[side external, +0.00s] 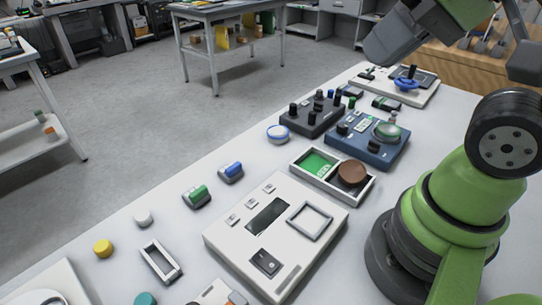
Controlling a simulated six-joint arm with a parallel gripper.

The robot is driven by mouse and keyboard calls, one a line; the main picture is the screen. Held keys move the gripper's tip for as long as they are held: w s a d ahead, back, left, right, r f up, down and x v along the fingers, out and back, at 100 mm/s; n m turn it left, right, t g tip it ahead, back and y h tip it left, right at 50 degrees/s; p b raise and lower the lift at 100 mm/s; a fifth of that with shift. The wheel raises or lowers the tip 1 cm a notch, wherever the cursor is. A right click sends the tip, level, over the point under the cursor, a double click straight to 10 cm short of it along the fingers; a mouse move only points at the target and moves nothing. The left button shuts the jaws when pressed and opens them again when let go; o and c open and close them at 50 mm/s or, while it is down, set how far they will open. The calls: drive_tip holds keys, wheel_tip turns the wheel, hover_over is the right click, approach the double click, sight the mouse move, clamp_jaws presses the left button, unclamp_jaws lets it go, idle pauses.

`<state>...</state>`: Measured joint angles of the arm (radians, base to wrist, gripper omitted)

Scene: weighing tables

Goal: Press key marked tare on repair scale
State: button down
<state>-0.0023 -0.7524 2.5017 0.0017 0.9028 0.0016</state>
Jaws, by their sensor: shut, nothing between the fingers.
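A pale panel device (232,242) lies in the middle of the table, with a dark display (267,216), a few small light keys along its far left edge, a raised square frame (310,221) and a black rocker switch (265,262). A blue device (371,149) farther back carries a round greenish dish (387,131), a small green display and dark knobs. No lettering is readable, so I cannot tell which is the repair scale or which key reads tare. My arm crosses the right side and top right; the fingers of my gripper do not show.
A white two-part tray (312,176) holds a brown round object (352,173). A dark box with knobs (311,115), a blue block (231,172), a green block (196,196) and a yellow button (103,248) stand nearby. The table's left front strip has bare gaps.

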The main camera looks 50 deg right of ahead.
drive_tip(key=shift+w, duration=0.1)
drive_tip(key=w+d+r+m+g+h, duration=0.1)
drive_tip(key=w+d+m+g+h, duration=0.1)
drive_tip(key=w+d+m, duration=0.65)
drive_tip(key=m+g, duration=0.5)
drive_tip(key=m, duration=1.9)
hover_over(350, 119)
wheel_tip(350, 119, down, 14)
drive_tip(key=f, duration=0.1)
drive_tip(key=shift+r+n, duration=0.25)
drive_tip(key=shift+r, duration=0.05)
wheel_tip(350, 119, down, 14)
